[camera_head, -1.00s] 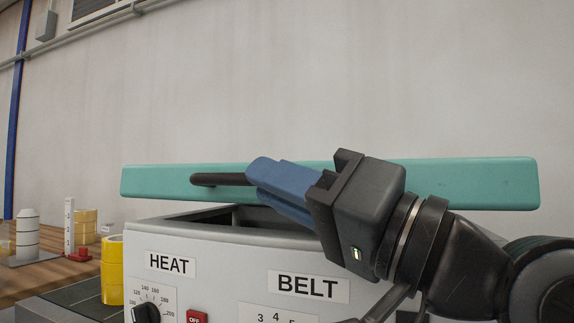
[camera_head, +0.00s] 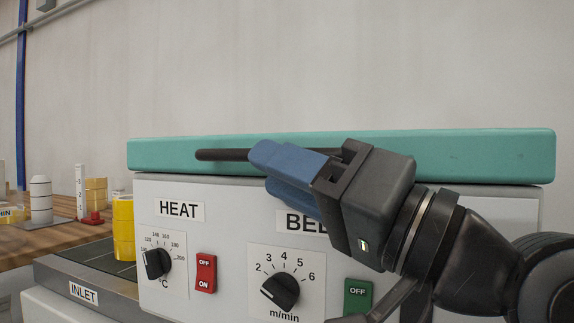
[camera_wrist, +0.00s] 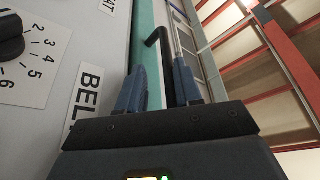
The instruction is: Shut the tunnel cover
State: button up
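The teal tunnel cover (camera_head: 470,155) lies level along the top of the grey tunnel housing (camera_head: 225,240), with no gap showing between them in the head view. Its black handle (camera_head: 222,155) runs along the cover's front side. My gripper (camera_head: 268,168) is at the handle's right part, with its blue fingers hiding some of it. In the wrist view the handle (camera_wrist: 163,62) passes between the two spread fingers of my gripper (camera_wrist: 158,85), closer to the right finger. A gap shows beside the left finger, so the handle is not clamped.
The housing front has a heat dial (camera_head: 157,263), a red switch (camera_head: 205,272), a belt dial (camera_head: 280,290) and a green switch (camera_head: 358,298). Yellow tape rolls (camera_head: 123,228) stand on the inlet belt at left. A wooden bench (camera_head: 40,237) lies beyond.

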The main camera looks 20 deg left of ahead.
jog(key=shift+o, duration=0.6)
jog(key=shift+r, duration=0.15)
jog(key=shift+d, duration=0.1)
jog(key=v, duration=0.7)
jog(key=shift+d+p, duration=0.3)
jog(key=shift+p, duration=0.15)
jog(key=shift+s, duration=0.1)
